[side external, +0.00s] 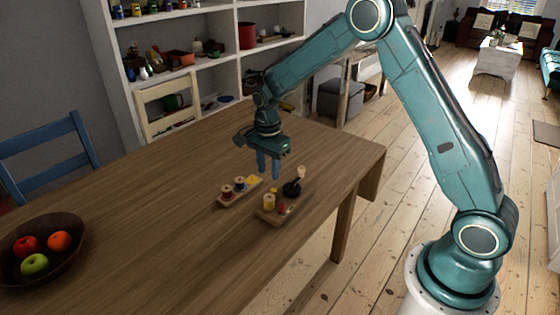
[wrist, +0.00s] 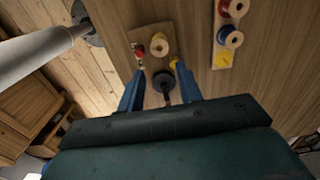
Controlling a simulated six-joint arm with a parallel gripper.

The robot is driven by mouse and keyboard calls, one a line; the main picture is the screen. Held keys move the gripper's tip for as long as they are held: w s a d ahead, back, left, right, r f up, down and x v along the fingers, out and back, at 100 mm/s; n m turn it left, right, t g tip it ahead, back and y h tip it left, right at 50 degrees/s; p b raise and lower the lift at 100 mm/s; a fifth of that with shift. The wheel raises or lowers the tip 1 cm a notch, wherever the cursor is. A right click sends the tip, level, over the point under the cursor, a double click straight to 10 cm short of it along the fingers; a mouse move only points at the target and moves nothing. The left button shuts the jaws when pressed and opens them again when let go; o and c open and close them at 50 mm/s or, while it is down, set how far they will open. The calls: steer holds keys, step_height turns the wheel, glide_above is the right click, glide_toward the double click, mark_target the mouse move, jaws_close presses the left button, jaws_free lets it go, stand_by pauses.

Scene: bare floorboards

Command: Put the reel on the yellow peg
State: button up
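In the side external view, a yellow reel (side external: 269,202) with a pale top stands on the near board (side external: 265,217); it also shows in the wrist view (wrist: 158,45). A small yellow piece (wrist: 174,62) shows beside it in the wrist view; I cannot tell whether it is the yellow peg. A flat yellow patch (side external: 255,180) lies at one end of the other board (side external: 226,203), beside a blue reel (side external: 239,184) and a red reel (side external: 227,190). My gripper (side external: 269,176) points down above the boards, its blue fingers apart with nothing held between them.
A dark round object (side external: 291,188) with a stem sits on the near board, with a pale piece (side external: 300,173) by it. Small red pieces (side external: 282,210) are beside the yellow reel. A fruit bowl (side external: 72,272) stands far left. The table between is clear.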

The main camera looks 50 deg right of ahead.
glide_above(269, 198)
steer(key=shift+s+a+f, duration=0.15)
steer(key=shift+f, duration=1.35)
steer(key=shift+s+a+f, duration=0.1)
steer(key=shift+f, duration=1.4)
steer(key=shift+f, duration=0.1)
steer(key=shift+f, duration=2.5)
steer(key=c, duration=0.7)
steer(key=shift+r, duration=0.1)
step_height(269, 198, up, 20)
steer(key=shift+f, duration=0.1)
